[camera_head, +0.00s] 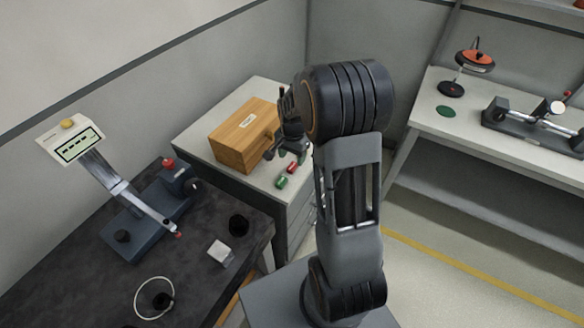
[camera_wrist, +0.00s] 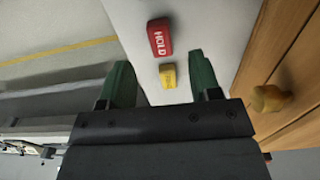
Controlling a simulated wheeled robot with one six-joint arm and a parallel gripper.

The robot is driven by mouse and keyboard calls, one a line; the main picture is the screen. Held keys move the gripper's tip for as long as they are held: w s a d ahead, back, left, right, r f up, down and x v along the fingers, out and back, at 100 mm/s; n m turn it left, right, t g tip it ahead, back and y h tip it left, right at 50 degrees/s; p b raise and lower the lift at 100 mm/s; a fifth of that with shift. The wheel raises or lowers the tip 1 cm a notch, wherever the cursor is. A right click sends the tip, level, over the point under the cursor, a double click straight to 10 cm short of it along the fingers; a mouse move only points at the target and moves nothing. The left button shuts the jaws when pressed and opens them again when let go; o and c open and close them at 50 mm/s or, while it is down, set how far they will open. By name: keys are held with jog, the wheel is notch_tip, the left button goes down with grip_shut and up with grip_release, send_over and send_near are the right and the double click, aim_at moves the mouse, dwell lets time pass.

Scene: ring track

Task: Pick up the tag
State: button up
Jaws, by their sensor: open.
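Several small tags lie on the white top of a cabinet. In the wrist view, a red tag (camera_wrist: 160,37) reads "HOLD", and a smaller-looking yellow tag (camera_wrist: 168,76) lies closer to my gripper (camera_wrist: 161,80). The yellow tag shows between my two open green fingers, which hold nothing; I cannot tell the height gap. In the head view, the red tag (camera_head: 292,168) and a green tag (camera_head: 281,183) lie near the cabinet's front edge, just below my gripper (camera_head: 284,152). The yellow tag is not visible there, and the green tag is not clear in the wrist view.
A wooden box (camera_head: 240,143) with a knob (camera_wrist: 271,98) stands close beside my gripper. A dark bench (camera_head: 75,280) with a device (camera_head: 150,215) is at left. A white bench (camera_head: 450,122) with instruments is at right, beyond open floor.

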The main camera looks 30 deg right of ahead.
aim_at(292, 166)
jog(key=shift+f+p, duration=0.45)
jog(key=shift+f, duration=2.05)
jog(key=c, duration=1)
